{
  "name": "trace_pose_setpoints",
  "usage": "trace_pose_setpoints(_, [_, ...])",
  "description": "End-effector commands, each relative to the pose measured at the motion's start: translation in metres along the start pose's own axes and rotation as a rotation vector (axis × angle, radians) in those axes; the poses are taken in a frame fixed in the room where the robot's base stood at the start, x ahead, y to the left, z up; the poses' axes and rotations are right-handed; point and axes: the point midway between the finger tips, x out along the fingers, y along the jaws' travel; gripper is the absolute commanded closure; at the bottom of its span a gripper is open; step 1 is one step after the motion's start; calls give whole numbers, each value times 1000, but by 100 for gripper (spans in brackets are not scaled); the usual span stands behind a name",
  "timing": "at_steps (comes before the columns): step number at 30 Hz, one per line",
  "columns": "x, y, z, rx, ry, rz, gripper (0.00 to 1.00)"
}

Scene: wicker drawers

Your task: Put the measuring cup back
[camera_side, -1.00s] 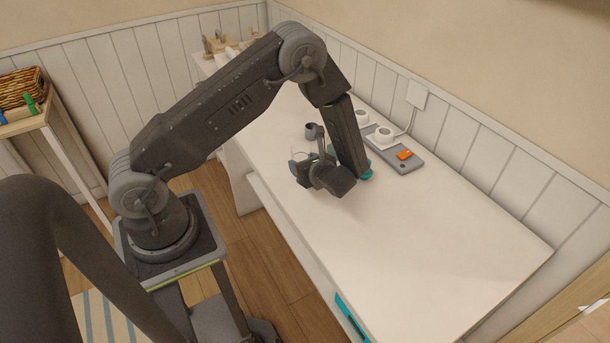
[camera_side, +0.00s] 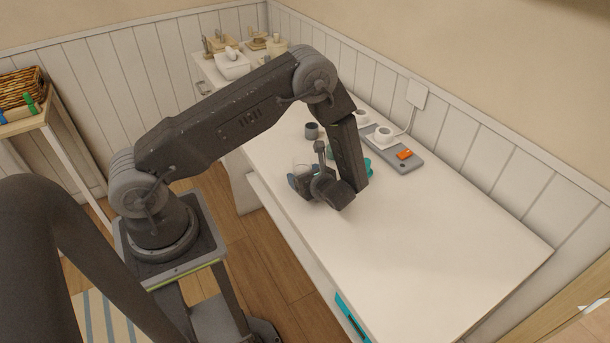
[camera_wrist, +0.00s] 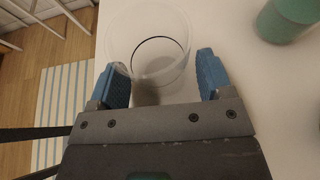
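A clear, see-through cup, likely the measuring cup (camera_wrist: 150,58), stands on the white counter with its round rim toward the wrist camera. In the side view the clear cup (camera_side: 300,167) shows faintly just behind my gripper (camera_side: 297,182). My gripper is open in the wrist view (camera_wrist: 160,68), with its two blue fingers apart. The near part of the cup lies between the fingertips. The left fingertip is close against the cup's side; I cannot tell if it touches. A gap shows at the right finger.
A green container (camera_wrist: 288,20) stands right of the cup. A dark grey cup (camera_side: 311,131) is behind my gripper. A grey tray (camera_side: 405,165) with an orange item (camera_side: 404,154) lies near the wall. The counter's front right (camera_side: 430,250) is clear. A teal handle (camera_side: 350,317) is on the counter's front.

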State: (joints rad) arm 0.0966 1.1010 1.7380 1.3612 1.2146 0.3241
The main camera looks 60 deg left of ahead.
Motion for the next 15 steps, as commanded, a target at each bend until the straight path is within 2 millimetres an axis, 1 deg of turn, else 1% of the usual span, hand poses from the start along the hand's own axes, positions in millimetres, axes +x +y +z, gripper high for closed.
trace_pose_setpoints(10, [-1, 0, 3, -1, 0, 0, 21])
trace_pose_setpoints(13, [-11, -1, 3, -1, 0, -2, 21])
trace_pose_setpoints(15, [-22, -1, 3, -1, -1, -4, 21])
